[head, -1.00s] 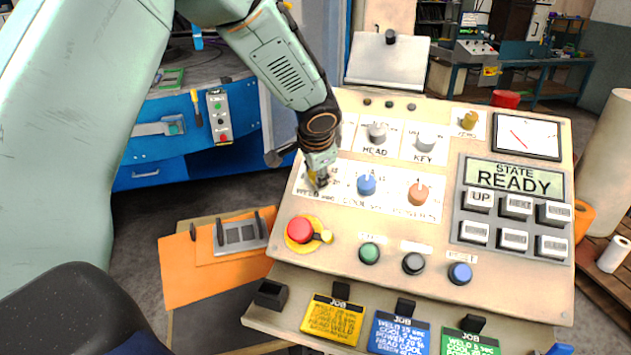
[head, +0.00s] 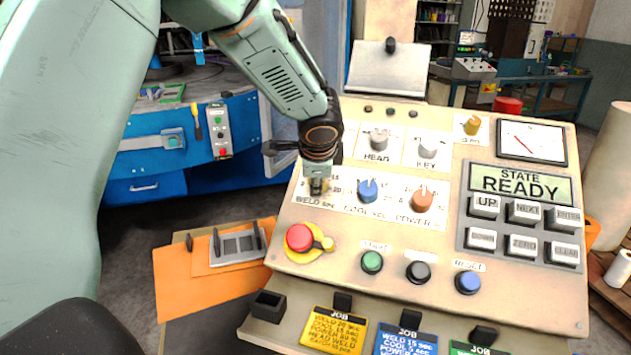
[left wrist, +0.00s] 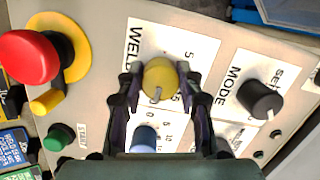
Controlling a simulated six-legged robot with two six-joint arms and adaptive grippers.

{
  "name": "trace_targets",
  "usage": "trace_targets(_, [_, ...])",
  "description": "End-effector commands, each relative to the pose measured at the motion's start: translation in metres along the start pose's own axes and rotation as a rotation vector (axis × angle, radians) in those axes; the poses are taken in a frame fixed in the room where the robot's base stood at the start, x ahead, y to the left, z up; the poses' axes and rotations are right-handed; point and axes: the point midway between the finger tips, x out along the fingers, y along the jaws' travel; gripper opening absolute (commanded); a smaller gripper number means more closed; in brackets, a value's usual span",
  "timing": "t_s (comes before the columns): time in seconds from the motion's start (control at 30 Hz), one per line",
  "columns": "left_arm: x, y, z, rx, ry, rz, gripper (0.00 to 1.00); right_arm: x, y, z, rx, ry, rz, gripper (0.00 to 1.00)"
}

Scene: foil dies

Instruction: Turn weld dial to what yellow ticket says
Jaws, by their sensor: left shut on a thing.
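The weld dial (left wrist: 158,76) is a round yellow knob on a white WELD scale plate, at the panel's left. My left gripper (head: 318,186) comes down onto it from above and mostly hides it in the head view. In the left wrist view the fingers (left wrist: 160,92) stand on both sides of the knob, shut on it. The knob's pale pointer mark points toward the bottom of that view; the scale number it meets is unclear. The yellow ticket (head: 335,331) is in the rack below the panel; its small first line seems to read WELD 20 sec. My right gripper is out of view.
A blue COOL knob (head: 367,190) and an orange POWER knob (head: 422,199) sit right of the dial. A red stop button (head: 299,238) is below it. The display (head: 520,184) reads STATE READY. A blue ticket (head: 405,340) is beside the yellow one.

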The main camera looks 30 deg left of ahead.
Motion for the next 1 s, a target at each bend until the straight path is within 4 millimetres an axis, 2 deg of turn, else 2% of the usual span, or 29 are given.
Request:
trace_targets(0.3, [-0.001, -0.001, -0.001, 0.004, 0.005, -0.003, 0.05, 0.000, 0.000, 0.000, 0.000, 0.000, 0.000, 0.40])
trace_targets(0.33, [-0.001, -0.001, -0.001, 0.004, 0.005, -0.003, 0.39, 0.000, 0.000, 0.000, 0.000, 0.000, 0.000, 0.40])
trace_targets(0.57, [0.000, 0.000, -0.001, 0.002, 0.002, -0.001, 0.58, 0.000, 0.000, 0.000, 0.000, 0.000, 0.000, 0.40])
trace_targets(0.87, [-0.001, 0.000, 0.000, 0.001, 0.001, 0.000, 0.59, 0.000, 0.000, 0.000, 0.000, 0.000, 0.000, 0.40])
trace_targets(1.0, [-0.011, -0.001, -0.001, 0.001, 0.002, -0.001, 0.59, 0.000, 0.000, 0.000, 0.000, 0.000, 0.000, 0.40])
